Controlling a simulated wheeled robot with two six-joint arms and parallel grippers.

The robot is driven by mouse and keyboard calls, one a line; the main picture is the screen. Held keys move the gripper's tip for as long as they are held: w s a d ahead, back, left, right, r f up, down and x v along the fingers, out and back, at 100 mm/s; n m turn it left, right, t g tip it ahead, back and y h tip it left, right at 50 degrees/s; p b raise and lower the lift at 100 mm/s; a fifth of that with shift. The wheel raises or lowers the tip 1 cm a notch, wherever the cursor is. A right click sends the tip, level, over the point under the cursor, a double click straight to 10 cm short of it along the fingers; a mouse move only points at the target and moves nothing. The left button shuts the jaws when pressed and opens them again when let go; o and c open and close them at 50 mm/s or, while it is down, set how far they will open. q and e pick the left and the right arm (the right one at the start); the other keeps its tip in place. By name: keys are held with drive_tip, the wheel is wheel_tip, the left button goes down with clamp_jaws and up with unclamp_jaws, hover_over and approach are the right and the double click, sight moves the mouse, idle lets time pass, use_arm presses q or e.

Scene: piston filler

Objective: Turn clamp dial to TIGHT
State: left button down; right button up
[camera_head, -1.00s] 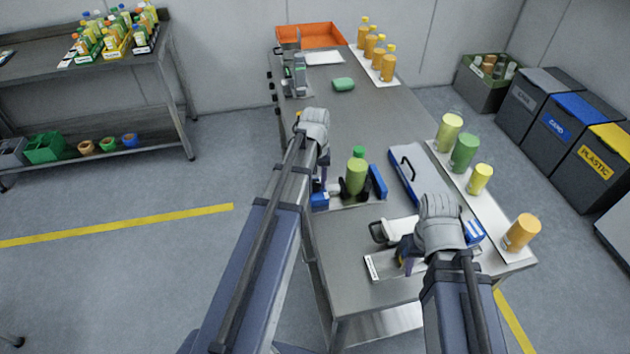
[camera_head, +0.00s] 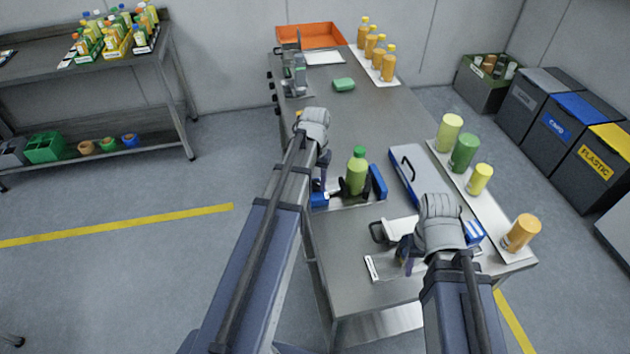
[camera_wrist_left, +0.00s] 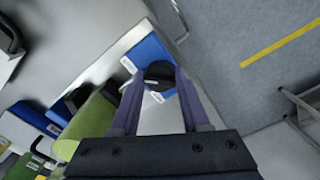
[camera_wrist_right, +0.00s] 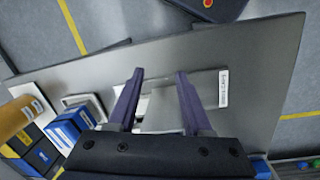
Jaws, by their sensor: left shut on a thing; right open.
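The black clamp dial (camera_wrist_left: 158,72) sits on the blue block (camera_wrist_left: 150,50) of the clamp in the left wrist view. My left gripper (camera_head: 322,188) has its fingers on either side of the dial and is shut on it. The dial's pointer and any TIGHT mark are not readable. The green bottle (camera_head: 356,174) stands upright between dark clamp jaws (camera_head: 346,188), with a blue block (camera_head: 377,182) at its right. The bottle also shows in the left wrist view (camera_wrist_left: 88,125). My right gripper (camera_wrist_right: 158,92) is open and empty above the table's front part.
A blue-grey case (camera_head: 415,178) lies right of the clamp. A white strip (camera_head: 512,245) bears several yellow, green and orange containers. A white handled item (camera_head: 398,229) and a labelled plate (camera_head: 385,266) lie near my right gripper.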

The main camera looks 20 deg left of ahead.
sight(315, 184)
use_arm(q)
drive_tip(key=shift+c, duration=1.9)
unclamp_jaws()
drive_tip(key=shift+r, duration=0.2)
use_arm(e)
drive_tip(key=shift+r, duration=0.15)
use_arm(q)
drive_tip(key=shift+r+p, duration=3.75)
drive_tip(key=shift+p, duration=0.15)
use_arm(e)
wheel_tip(315, 184, up, 8)
drive_tip(key=shift+f, duration=0.25)
use_arm(q)
drive_tip(key=s+d+m, duration=0.2)
drive_tip(key=s+d, duration=0.5)
drive_tip(key=d, duration=0.4)
drive_tip(key=s+d+m+y, duration=0.1)
drive_tip(key=s+d+m, duration=0.2)
drive_tip(key=s+d, duration=0.5)
drive_tip(key=d, duration=0.3)
drive_tip(key=shift+s+d+f+b, duration=0.15)
drive_tip(key=shift+s+f+b, duration=0.05)
drive_tip(key=shift+f+b, duration=0.15)
use_arm(e)
drive_tip(key=shift+f, duration=0.35)
